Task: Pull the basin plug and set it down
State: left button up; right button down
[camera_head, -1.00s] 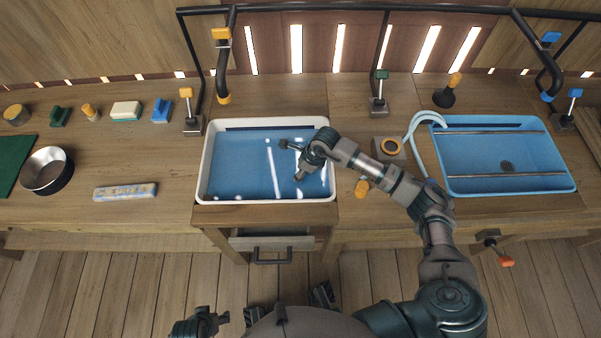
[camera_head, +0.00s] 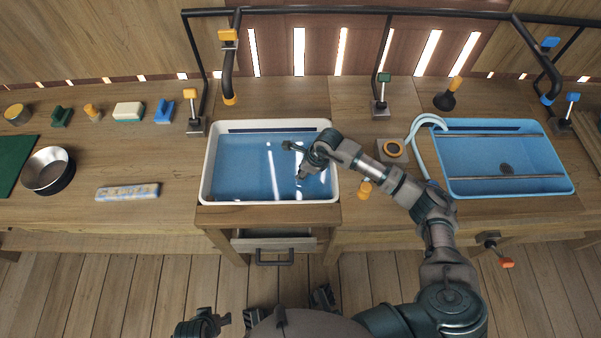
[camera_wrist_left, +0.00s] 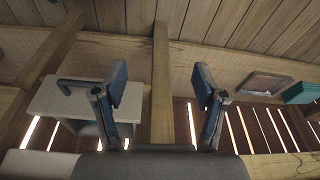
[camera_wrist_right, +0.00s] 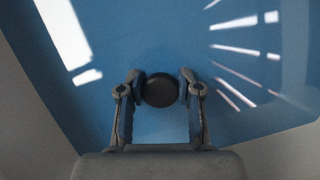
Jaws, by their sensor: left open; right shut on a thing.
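The basin (camera_head: 270,202) has a white rim and a blue inside with bright reflections, at the middle of the head view. My right gripper (camera_head: 294,162) reaches down inside it from the right. In the right wrist view my right gripper (camera_wrist_right: 160,78) is shut on a dark round plug (camera_wrist_right: 160,91), one finger on each side. The plug is hidden in the head view, and I cannot tell whether it still touches the basin floor. My left gripper (camera_wrist_left: 161,80) is open and empty in the left wrist view, facing the bench's underside and a drawer handle.
A blue basin (camera_head: 565,188) with two rods stands to the right.

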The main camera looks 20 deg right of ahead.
jog(key=r, duration=0.4)
jog(key=r+p, duration=0.1)
jog(key=r, duration=0.4)
jog(key=shift+d+r, duration=0.2)
jog(key=shift+r, duration=0.1)
jog(key=shift+w+a+r+p, duration=0.1)
jog(key=shift+r+p, duration=0.25)
pick_arm(q)
jog(key=shift+w+d+f+p, duration=0.3)
jog(key=shift+w+f+p, duration=0.4)
jog(key=shift+p, duration=0.35)
pick_arm(e)
notch_tip(320, 180, up, 4)
jog(key=shift+f, duration=0.25)
